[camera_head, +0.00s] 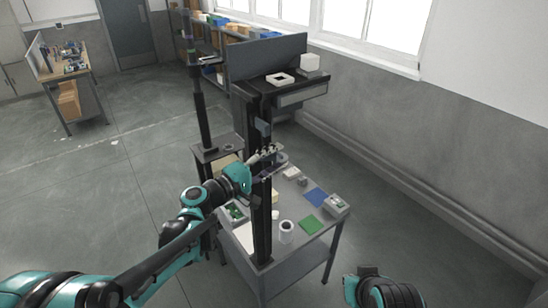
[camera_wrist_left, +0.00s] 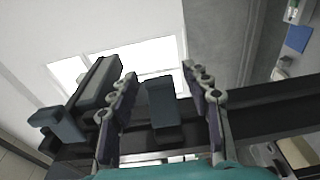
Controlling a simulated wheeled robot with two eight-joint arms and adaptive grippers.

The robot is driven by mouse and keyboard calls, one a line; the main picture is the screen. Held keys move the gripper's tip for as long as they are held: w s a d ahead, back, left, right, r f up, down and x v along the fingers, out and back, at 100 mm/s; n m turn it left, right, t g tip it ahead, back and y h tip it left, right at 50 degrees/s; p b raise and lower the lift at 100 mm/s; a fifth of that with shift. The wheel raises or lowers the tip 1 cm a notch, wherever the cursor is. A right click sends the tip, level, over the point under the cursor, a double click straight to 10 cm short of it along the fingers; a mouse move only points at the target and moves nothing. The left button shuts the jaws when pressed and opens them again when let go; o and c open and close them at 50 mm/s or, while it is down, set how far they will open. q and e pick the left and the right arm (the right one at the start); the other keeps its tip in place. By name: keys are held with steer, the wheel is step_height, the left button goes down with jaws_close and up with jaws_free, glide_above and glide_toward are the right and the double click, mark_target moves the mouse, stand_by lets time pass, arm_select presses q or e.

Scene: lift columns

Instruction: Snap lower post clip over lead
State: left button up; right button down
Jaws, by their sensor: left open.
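A tall black post (camera_head: 262,215) rises at the front of the grey workbench. A small blue-grey block (camera_head: 263,127), possibly a post clip, sits on its upper part. My left gripper (camera_head: 268,160) is open beside the post, below that block. In the left wrist view my left gripper (camera_wrist_left: 158,88) has its two fingers spread on either side of a dark grey block (camera_wrist_left: 162,105). I see gaps between it and the fingers. I cannot tell whether this block is the lower clip. No lead can be made out.
The workbench holds a white cup (camera_head: 286,231), a green mat (camera_head: 309,224), a blue mat (camera_head: 316,197) and a grey box (camera_head: 336,206). A second dark post (camera_head: 201,115) stands to the left. Open floor lies left of the bench.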

arm_select(q)
steer(key=shift+d, duration=0.25)
jaws_close()
steer(key=shift+w+d+n+t+y+b, duration=0.1)
steer(key=shift+w+n+t+y+b, duration=0.1)
steer(key=shift+n+t+y, duration=0.35)
steer(key=shift+w+d+n+t+y+b, duration=0.1)
steer(key=shift+w+n+t+y+b, duration=0.1)
steer(key=shift+n+t+y, duration=0.35)
steer(key=shift+w+a+n+t+y, duration=0.1)
steer(key=shift+w+n+t+y, duration=0.2)
steer(key=shift+n+t+y, duration=0.45)
steer(key=shift+w+a+n+t+y, duration=0.2)
steer(key=shift+n+y, duration=0.25)
steer(key=shift+y, duration=0.7)
steer(key=shift+d, duration=0.1)
jaws_free()
steer(key=v, duration=1.1)
steer(key=shift+s, duration=0.4)
